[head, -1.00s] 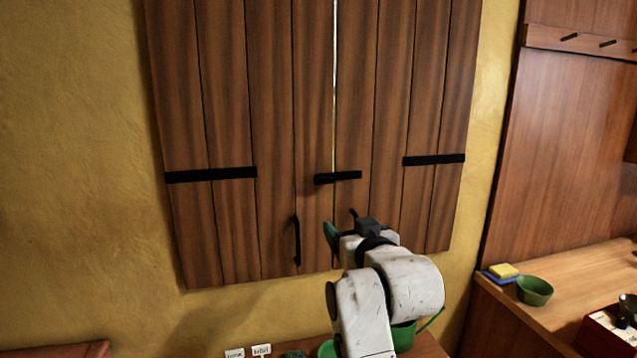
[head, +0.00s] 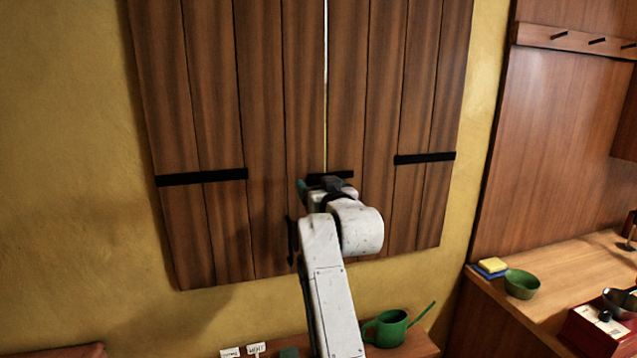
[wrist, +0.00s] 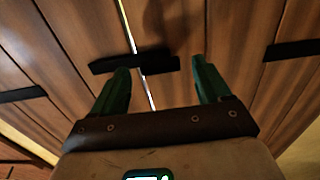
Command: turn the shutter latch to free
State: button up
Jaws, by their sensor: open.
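The shutter latch (head: 331,174) is a short black bar lying roughly level across the narrow bright gap between two brown plank shutter leaves (head: 268,110). In the head view my gripper (head: 312,184) is in front of it and hides part of it. In the wrist view the latch (wrist: 135,63) lies beyond the green fingertips, mostly between them. My gripper (wrist: 160,72) is open, with its fingers apart and nothing held. Whether a fingertip touches the latch I cannot tell.
Black straps (head: 202,177) cross the leaves on both sides, and a dark upright handle (head: 291,240) sits low on the left leaf. Below are a green watering can (head: 388,328) and small white labels (head: 256,348). A counter at right holds a green bowl (head: 521,284).

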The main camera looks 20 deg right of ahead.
jog(key=shift+w, duration=0.5)
jog(key=shift+c, duration=0.2)
grip_shut()
dwell(0.3)
